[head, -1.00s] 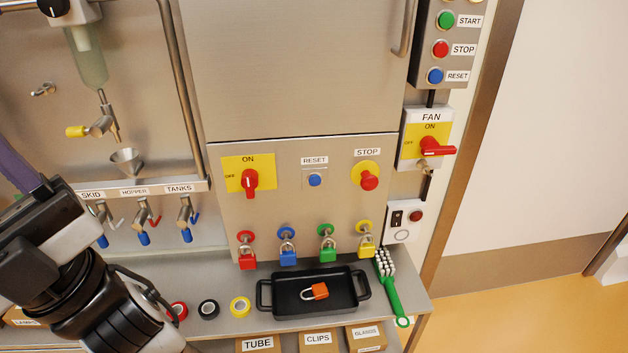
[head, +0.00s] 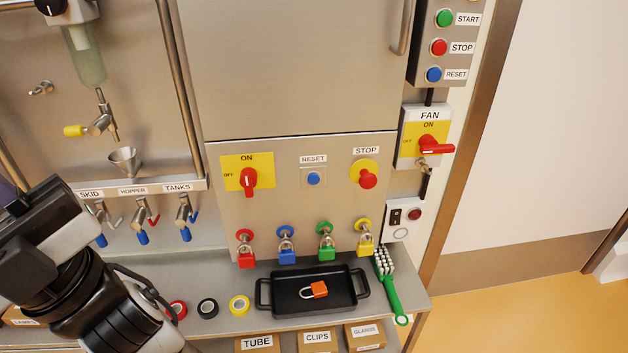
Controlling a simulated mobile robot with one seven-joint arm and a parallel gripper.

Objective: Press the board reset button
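The board's blue reset button (head: 313,179) sits in the middle of the lower steel panel (head: 300,215), under a RESET label. The red ON/OFF rotary switch (head: 249,179) on its yellow plate is to its left. The red STOP button (head: 368,179) on a yellow disc is to its right. A second blue RESET button (head: 434,75) is on the separate grey button box at the upper right. My arm is at the lower left, well away from the panel. My gripper's fingertips do not show, so its opening is hidden.
Red, blue, green and yellow padlocks (head: 286,256) hang below the buttons. A black tray (head: 282,306) holding an orange padlock (head: 319,290), several tape rolls (head: 208,308) and a green brush (head: 390,287) lie on the shelf. The FAN switch handle (head: 437,147) projects at the right.

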